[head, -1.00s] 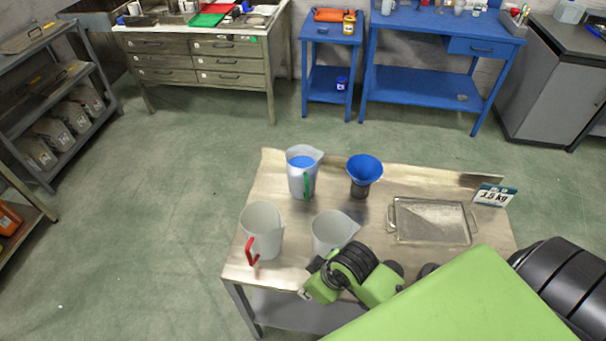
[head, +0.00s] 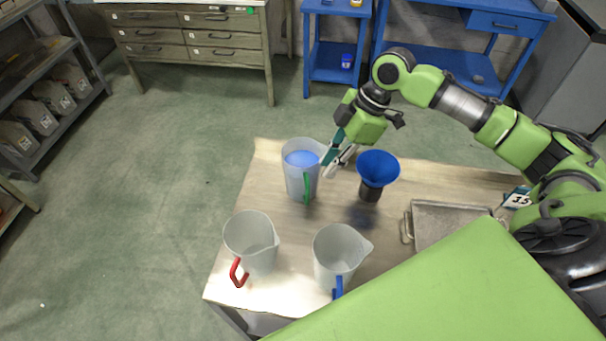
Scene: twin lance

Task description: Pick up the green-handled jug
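The green-handled jug (head: 294,180) is a translucent jug with blue contents, upright near the table's back left edge. Its green handle (head: 307,188) faces the front. My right gripper (head: 329,168) reaches down from above at the right of the jug's rim. Its two fingers look parted, with nothing seen between them. The fingertips overlap the rim's right side in the picture; I cannot tell if they touch it. My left gripper is not in view.
A blue funnel (head: 378,168) on a dark base stands just right of the gripper. A red-handled jug (head: 250,240) and a blue-handled jug (head: 338,252) stand in front. A metal tray (head: 446,222) and a number sign (head: 517,198) are at the right of the table (head: 300,222).

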